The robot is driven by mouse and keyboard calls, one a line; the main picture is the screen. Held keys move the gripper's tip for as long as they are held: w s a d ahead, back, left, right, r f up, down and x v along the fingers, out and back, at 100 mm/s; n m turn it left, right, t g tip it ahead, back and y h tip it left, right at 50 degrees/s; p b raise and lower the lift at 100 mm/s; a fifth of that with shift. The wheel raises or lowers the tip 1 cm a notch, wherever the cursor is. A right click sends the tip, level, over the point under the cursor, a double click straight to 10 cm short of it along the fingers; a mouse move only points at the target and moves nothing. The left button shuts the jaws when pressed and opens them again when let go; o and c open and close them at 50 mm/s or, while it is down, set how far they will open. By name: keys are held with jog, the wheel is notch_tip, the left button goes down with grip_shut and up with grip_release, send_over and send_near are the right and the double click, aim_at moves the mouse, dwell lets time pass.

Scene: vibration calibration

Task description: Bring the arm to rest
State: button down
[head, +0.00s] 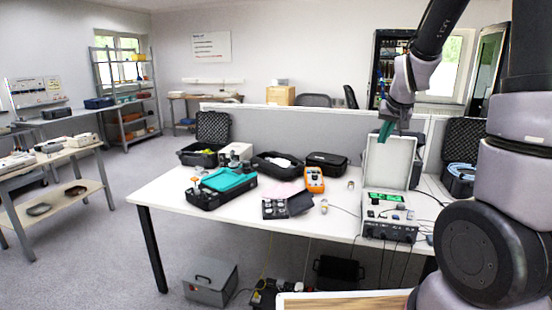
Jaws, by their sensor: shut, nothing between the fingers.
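My gripper (386,132) hangs in the air in the head view, above the right part of the white table (165,193). Its teal-green fingers point down and look shut with nothing between them. It is in front of the raised lid of the grey calibration device (388,232). The rest of my arm rises up and to the right, with its thick joints filling the right edge of the picture.
On the table stand an open black case with a teal part (228,180), an orange meter (314,180), a small dark case (275,208) and several cables. A grey divider (300,133) runs behind. Open floor (100,255) lies to the left.

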jog(key=s+a+r, duration=0.2)
jog(key=s+r, duration=0.2)
jog(key=s, duration=0.4)
jog(key=s+a+r+y, duration=0.1)
jog(key=s+a+r, duration=0.2)
jog(key=s+r, duration=0.2)
jog(key=s+a+r+m+y, duration=0.1)
jog(key=s+r, duration=0.3)
jog(key=s, duration=0.7)
jog(key=shift+s+a+r, duration=0.15)
jog(key=shift+a+r, duration=0.15)
jog(key=shift+a, duration=0.45)
